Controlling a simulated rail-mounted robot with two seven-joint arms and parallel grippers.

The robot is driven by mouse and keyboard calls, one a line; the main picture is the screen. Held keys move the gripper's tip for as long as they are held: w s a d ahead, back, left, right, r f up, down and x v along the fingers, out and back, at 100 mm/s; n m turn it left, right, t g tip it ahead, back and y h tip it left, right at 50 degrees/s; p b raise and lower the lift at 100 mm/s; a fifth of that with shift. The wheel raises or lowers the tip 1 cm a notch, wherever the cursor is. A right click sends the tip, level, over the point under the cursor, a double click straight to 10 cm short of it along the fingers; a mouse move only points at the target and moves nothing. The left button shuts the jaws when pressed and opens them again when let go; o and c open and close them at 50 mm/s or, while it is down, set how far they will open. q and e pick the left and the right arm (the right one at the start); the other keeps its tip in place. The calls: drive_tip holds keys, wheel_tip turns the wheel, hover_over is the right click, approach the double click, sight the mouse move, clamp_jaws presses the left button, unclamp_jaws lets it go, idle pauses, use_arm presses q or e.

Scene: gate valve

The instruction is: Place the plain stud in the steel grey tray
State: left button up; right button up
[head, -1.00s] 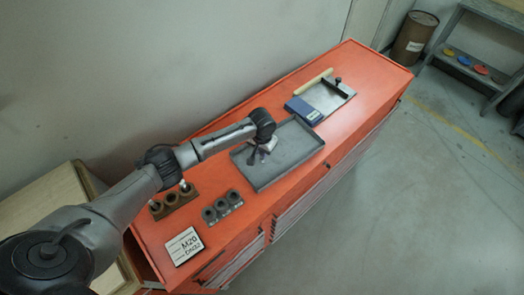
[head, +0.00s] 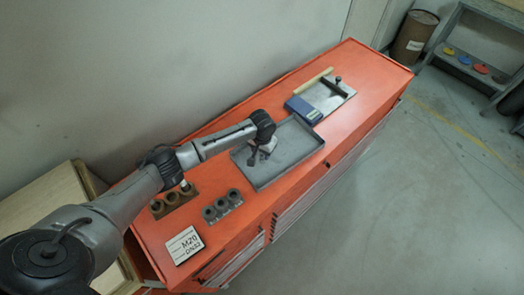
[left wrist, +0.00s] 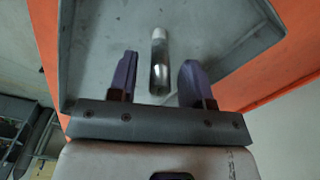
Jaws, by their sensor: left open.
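The steel grey tray (head: 297,152) sits on the orange cabinet top, and its floor also shows in the left wrist view (left wrist: 100,45). The plain stud (left wrist: 159,62) is a shiny metal rod seen against the tray floor in the left wrist view, between and beyond my finger tips. It touches neither finger there. My left gripper (head: 256,157) is over the left part of the tray, pointing down; its purple fingers (left wrist: 158,72) are open and apart. The stud is too small to make out in the head view. My right gripper is not in view.
A brown holder (head: 174,200) and a grey holder (head: 222,206) with round sockets stand left of the tray, near a white M20 DN32 sign (head: 184,245). A blue box (head: 303,110) and a plate (head: 328,98) lie beyond the tray. The cabinet's far end is clear.

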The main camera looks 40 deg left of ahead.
use_arm(q)
drive_tip(key=shift+r, duration=0.1)
wheel_tip(320, 180, up, 12)
drive_tip(key=s+d+f+m, duration=0.1)
drive_tip(key=s+d+f, duration=0.2)
drive_tip(key=s+d, duration=0.1)
drive_tip(key=s+d+f+m+t+h, duration=0.1)
drive_tip(key=s+d+f, duration=0.3)
drive_tip(key=s, duration=0.2)
drive_tip(key=s+d+f+m, duration=0.2)
drive_tip(key=s+d+f, duration=0.1)
drive_tip(key=s+d, duration=0.2)
drive_tip(key=shift+d+f+b, duration=0.1)
drive_tip(key=shift+f+b, duration=0.2)
drive_tip(key=shift+f, duration=0.05)
drive_tip(key=s+r+t, duration=0.2)
drive_tip(key=s, duration=1.6)
drive_tip(key=shift+s+a+r+t+y, duration=0.3)
drive_tip(key=shift+y, duration=0.1)
